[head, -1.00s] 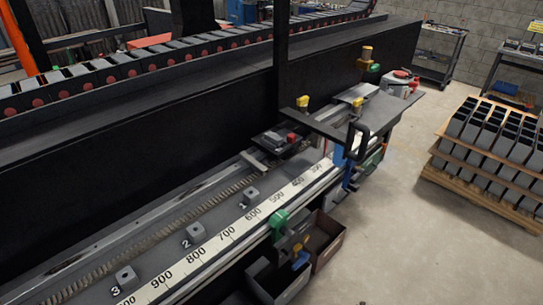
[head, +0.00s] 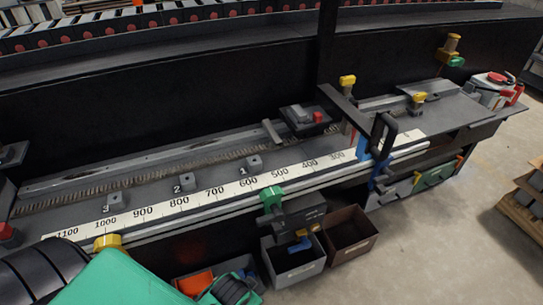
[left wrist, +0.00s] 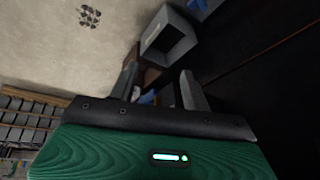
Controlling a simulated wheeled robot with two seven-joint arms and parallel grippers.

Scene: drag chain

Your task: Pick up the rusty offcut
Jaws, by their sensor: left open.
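I cannot make out a rusty offcut in either view. My left gripper (left wrist: 159,72) shows in the left wrist view, with its two dark fingers apart and nothing visible between them. Beyond the fingers in that view are a grey open bin (left wrist: 150,33) and a small brownish patch that I cannot identify. In the head view a green part of my arm fills the lower left corner, and its fingertips cannot be made out there. My right gripper is in neither view.
A long bench with a white number scale (head: 215,192) crosses the head view. Below its front edge stand a grey bin (head: 292,272) and a brown bin (head: 366,243). A green clamp (head: 271,198) sits on the edge.

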